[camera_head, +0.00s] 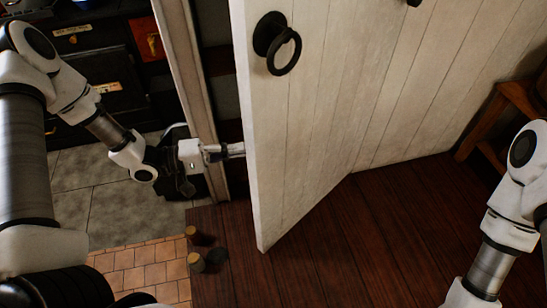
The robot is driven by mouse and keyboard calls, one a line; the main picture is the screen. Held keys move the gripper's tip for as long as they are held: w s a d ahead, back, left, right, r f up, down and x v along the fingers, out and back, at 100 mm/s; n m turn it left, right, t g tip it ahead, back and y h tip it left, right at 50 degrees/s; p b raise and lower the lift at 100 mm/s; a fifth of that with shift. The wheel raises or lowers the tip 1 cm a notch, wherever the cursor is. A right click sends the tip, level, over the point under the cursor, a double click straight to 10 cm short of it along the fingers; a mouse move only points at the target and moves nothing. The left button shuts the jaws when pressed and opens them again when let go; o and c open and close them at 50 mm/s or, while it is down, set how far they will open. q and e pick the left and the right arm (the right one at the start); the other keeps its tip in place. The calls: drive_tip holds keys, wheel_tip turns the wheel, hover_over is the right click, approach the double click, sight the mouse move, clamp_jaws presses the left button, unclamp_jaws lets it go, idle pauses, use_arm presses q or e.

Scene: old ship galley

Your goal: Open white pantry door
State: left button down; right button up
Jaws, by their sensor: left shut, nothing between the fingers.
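The white pantry door (310,110) is made of upright planks and stands ajar, with a gap between its left edge and the door frame (189,75).
Small corks or cylinders (196,261) lie on the floor below the door. A wooden stool (510,100) is at the right.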

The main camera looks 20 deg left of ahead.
use_arm(q)
drive_tip(key=w+d, duration=0.2)
drive_tip(key=d, duration=0.7)
drive_tip(key=shift+s+d, duration=0.2)
drive_tip(key=shift+d, duration=0.1)
use_arm(e)
drive_tip(key=shift+d, duration=0.45)
